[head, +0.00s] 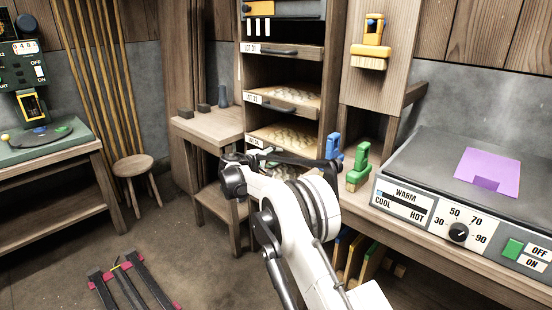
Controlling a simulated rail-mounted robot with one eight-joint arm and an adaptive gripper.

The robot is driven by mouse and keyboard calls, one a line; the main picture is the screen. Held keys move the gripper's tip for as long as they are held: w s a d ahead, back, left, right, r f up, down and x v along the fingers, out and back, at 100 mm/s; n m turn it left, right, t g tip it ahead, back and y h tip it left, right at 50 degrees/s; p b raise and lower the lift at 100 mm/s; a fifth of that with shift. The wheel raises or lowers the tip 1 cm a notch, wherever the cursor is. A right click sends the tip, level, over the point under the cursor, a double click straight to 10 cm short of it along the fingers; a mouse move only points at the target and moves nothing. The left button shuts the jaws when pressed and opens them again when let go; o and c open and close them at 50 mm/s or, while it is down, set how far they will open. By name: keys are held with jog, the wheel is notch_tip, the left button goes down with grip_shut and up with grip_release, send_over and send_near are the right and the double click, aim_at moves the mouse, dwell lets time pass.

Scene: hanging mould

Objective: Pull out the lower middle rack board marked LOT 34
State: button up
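The wooden rack (330,70) stands at the back centre, with boards stacked one above another. The board tagged LOT 34 (290,134) appears to be the lower one, its small tag at its left front corner; the lettering is hard to read. It carries rows of pale round pieces and looks seated in the rack. Its front handle is hidden or merges with dark parts of my arm. My gripper (268,157) seems to be at that board's front edge, mostly hidden by my white arm. I cannot tell whether it is open or touches the handle.
Two similar boards (290,95) sit above. A side table (205,128) stands left of the rack. Blue (333,146) and green (358,168) blocks stand close right of my arm, beside the hot plate (450,180). A stool (133,170) and open floor lie left.

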jog(key=shift+c, duration=0.5)
grip_shut()
jog(key=shift+s, duration=0.1)
